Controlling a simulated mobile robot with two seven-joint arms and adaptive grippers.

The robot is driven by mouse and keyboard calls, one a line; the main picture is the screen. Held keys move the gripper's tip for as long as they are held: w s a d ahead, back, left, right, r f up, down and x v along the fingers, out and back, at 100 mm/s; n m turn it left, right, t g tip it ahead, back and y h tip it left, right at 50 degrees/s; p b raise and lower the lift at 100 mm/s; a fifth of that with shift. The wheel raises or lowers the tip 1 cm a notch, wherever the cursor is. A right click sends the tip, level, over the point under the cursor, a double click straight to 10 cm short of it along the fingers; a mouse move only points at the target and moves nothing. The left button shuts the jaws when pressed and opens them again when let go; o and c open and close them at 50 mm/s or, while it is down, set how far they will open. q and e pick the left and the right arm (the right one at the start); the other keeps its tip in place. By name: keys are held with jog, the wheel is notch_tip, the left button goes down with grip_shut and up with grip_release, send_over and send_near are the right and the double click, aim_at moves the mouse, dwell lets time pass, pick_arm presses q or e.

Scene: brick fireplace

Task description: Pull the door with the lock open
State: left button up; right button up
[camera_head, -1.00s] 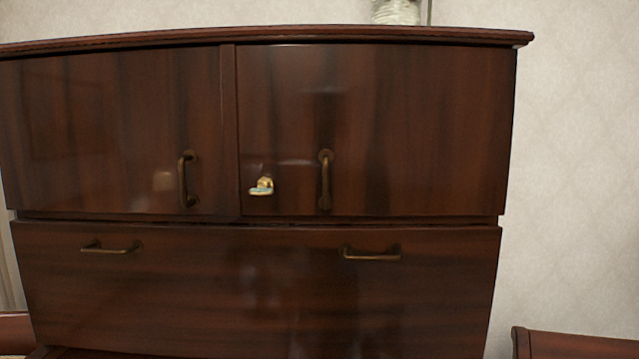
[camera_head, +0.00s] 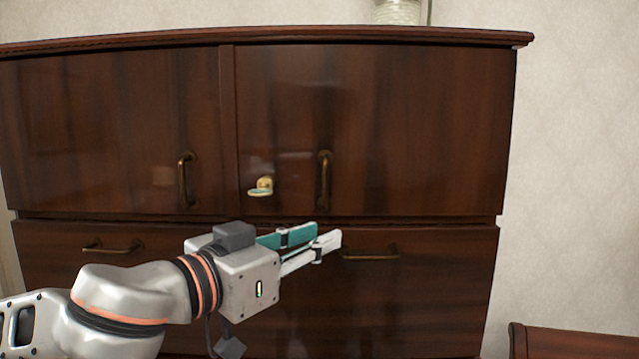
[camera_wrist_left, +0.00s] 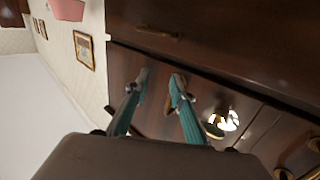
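The dark wooden door with the lock (camera_head: 420,120) is the upper right door of the cabinet and looks shut. A brass lock with a key (camera_head: 263,186) sits at its lower left, left of its upright bronze handle (camera_head: 325,180). The lock shows as a bright brass piece in the left wrist view (camera_wrist_left: 224,121). My left gripper (camera_head: 325,236) is below the lock and handle, in front of the drawer, pointing right. My right gripper is not in view.
The left door (camera_head: 110,130) has its own upright handle (camera_head: 187,180). The drawer below has two horizontal handles, one on the left (camera_head: 112,247) and one on the right (camera_head: 370,255). A glass jar (camera_head: 397,12) stands on top. A low wooden piece (camera_head: 570,342) is at lower right.

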pick_arm(q)
jog(key=n+t+y, duration=0.1)
jog(key=n, duration=0.1)
send_near(323, 183)
jog(key=p+x, duration=0.2)
jog(key=x, duration=0.6)
jog(key=shift+w+d, duration=0.25)
jog(key=shift+w, duration=0.15)
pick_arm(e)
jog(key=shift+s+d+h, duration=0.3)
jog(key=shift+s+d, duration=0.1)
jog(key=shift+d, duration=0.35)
pick_arm(q)
jog(key=shift+c, duration=0.5)
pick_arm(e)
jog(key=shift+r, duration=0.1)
pick_arm(q)
grip_shut()
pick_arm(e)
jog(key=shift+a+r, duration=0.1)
